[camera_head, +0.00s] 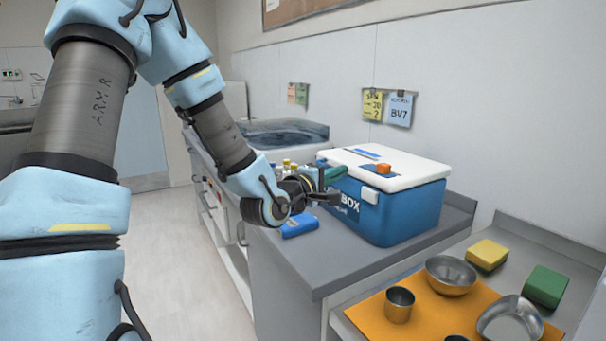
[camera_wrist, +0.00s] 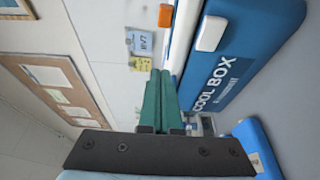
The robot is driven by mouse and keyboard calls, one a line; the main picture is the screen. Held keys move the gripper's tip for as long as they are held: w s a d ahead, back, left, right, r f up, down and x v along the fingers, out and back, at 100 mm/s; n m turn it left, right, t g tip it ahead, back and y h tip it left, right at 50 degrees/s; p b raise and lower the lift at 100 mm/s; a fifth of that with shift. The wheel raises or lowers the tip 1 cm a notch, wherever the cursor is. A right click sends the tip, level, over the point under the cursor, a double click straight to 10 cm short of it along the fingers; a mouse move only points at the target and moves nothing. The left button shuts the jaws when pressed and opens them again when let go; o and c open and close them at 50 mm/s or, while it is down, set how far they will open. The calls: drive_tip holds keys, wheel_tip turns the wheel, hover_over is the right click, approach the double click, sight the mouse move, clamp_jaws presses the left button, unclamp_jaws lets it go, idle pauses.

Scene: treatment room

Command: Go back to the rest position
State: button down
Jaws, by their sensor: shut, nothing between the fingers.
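My gripper (camera_head: 335,174) is at the left front of the blue cool box (camera_head: 405,212), near the height of its white lid (camera_head: 410,168). Its green fingers are together and empty; they also show shut in the wrist view (camera_wrist: 160,95). The lid is on the box, with an orange piece (camera_head: 383,169) and a blue strip on top. In the wrist view the box (camera_wrist: 240,65) is at the upper right, beside the fingers. I cannot tell whether the fingers touch the box.
A blue pack (camera_head: 299,226) lies on the grey counter below my gripper, near several small vials (camera_head: 287,166). At the right an orange mat (camera_head: 428,318) holds metal bowls, with yellow (camera_head: 487,254) and green (camera_head: 545,286) sponges beside it. Floor at the left is clear.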

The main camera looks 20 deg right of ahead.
drive_tip(key=w+a+f+m+g+y, duration=0.1)
drive_tip(key=a+f+m+y, duration=0.1)
drive_tip(key=a+f+y, duration=0.3)
drive_tip(key=w+a+f+m+y, duration=0.1)
drive_tip(key=a+f+y, duration=0.1)
drive_tip(key=a, duration=0.6)
drive_tip(key=w+a+f+m+g+y, duration=0.1)
drive_tip(key=a+f+m+y, duration=0.1)
drive_tip(key=a+f+y, duration=0.3)
drive_tip(key=s+a+m+g+y, duration=0.1)
drive_tip(key=s+a+g, duration=0.1)
drive_tip(key=s+a, duration=0.4)
drive_tip(key=s+a+r+m+g+y, duration=0.1)
drive_tip(key=s+a, duration=0.5)
drive_tip(key=a, duration=0.7)
drive_tip(key=shift+a+g+y, duration=0.2)
drive_tip(key=shift+g+y, duration=0.5)
drive_tip(key=shift+g, duration=0.5)
drive_tip(key=shift+d+r, duration=0.1)
